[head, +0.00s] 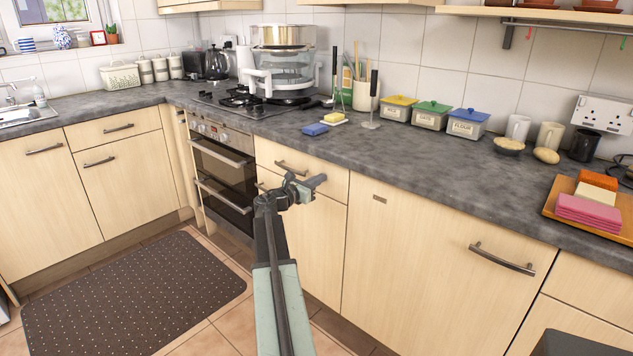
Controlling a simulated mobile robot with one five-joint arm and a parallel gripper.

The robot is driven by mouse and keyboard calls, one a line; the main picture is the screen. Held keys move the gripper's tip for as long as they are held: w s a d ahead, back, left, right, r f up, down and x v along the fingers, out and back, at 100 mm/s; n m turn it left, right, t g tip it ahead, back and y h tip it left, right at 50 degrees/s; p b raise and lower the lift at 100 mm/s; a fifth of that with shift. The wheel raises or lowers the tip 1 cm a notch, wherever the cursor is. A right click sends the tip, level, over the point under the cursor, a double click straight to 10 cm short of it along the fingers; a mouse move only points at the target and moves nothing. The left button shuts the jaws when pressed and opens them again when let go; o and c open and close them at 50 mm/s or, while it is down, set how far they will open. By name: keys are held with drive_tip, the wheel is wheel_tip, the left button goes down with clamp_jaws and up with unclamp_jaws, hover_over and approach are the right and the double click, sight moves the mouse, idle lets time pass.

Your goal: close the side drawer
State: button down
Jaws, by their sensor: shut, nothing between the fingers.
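The side drawer (328,186) is the light wood front just right of the oven, under the worktop, with a curved metal handle (291,168). Its front looks about flush with the cabinet beside it, but I cannot tell whether a small gap is left. My gripper (321,180) is shut and empty, at the end of my raised arm. It appears in front of the drawer, just right of the handle, and covers part of the front. I cannot tell whether it touches the drawer.
A double oven (222,175) stands left of the drawer, below a hob with a steamer (285,70). A cabinet door (430,265) is to the right. The grey worktop (400,160) holds canisters, sponges and mugs. A dotted dark mat (135,290) lies on the tiled floor at left.

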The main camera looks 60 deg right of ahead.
drive_tip(key=shift+s+d+r, duration=0.15)
drive_tip(key=shift+s+d, duration=0.15)
drive_tip(key=shift+s, duration=0.15)
drive_tip(key=v, duration=1.4)
drive_tip(key=shift+w+a, duration=0.3)
drive_tip(key=shift+w, duration=0.2)
